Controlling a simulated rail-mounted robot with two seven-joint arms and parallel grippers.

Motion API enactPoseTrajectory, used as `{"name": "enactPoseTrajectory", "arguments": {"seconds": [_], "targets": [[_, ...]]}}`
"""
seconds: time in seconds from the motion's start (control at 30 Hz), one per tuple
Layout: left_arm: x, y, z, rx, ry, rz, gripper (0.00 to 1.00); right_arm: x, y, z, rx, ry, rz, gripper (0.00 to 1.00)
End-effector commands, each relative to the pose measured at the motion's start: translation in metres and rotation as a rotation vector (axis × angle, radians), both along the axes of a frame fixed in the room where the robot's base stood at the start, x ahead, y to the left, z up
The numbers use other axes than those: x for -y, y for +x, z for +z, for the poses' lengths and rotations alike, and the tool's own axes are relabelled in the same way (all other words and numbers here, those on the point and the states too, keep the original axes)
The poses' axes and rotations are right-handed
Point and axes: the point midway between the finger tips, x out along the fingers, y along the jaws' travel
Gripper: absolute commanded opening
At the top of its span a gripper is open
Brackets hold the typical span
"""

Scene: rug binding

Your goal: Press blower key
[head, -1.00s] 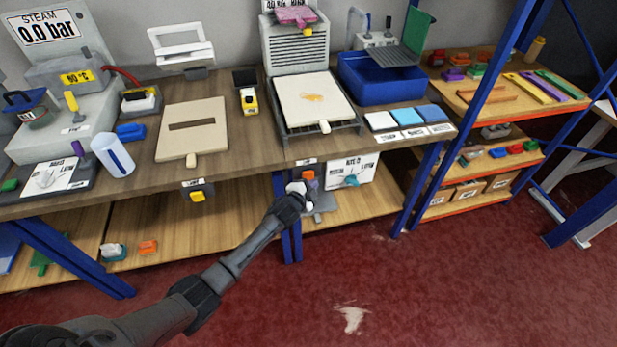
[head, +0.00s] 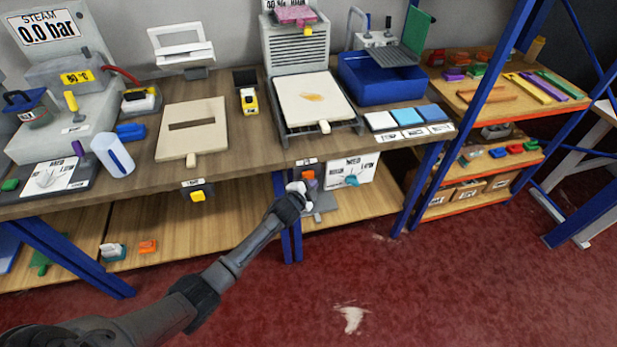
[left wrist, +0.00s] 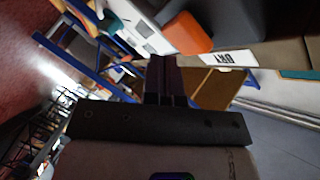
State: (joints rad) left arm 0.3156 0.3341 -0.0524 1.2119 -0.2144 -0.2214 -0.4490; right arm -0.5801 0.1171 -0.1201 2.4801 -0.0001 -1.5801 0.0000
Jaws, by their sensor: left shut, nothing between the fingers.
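An orange key (head: 308,174) sits on the front edge of the workbench, under a small white label (head: 306,162). In the left wrist view the orange key (left wrist: 187,33) shows large, beside a label reading DRY (left wrist: 228,58). My left gripper (head: 302,190) is shut and empty, just in front of and slightly below the key. Its dark fingertips (left wrist: 165,62) lie close to the key's edge; whether they touch cannot be told. A yellow key (head: 197,193) sits on the bench front further left. My right gripper is not in view.
A white box with a teal knob (head: 350,172) stands below the bench, right of the gripper. A blue table leg (head: 291,235) is close by. A drying screen frame (head: 318,100) and a blue bin (head: 383,82) are above.

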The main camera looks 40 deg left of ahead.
Motion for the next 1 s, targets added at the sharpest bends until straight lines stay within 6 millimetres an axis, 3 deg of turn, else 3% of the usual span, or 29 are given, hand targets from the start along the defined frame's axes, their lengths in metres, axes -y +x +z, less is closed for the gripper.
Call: {"name": "enactPoseTrajectory", "arguments": {"seconds": [1.0], "targets": [[-0.0085,0.0059,-0.0002,0.000,0.000,0.000,0.00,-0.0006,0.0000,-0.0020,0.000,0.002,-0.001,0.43]]}}
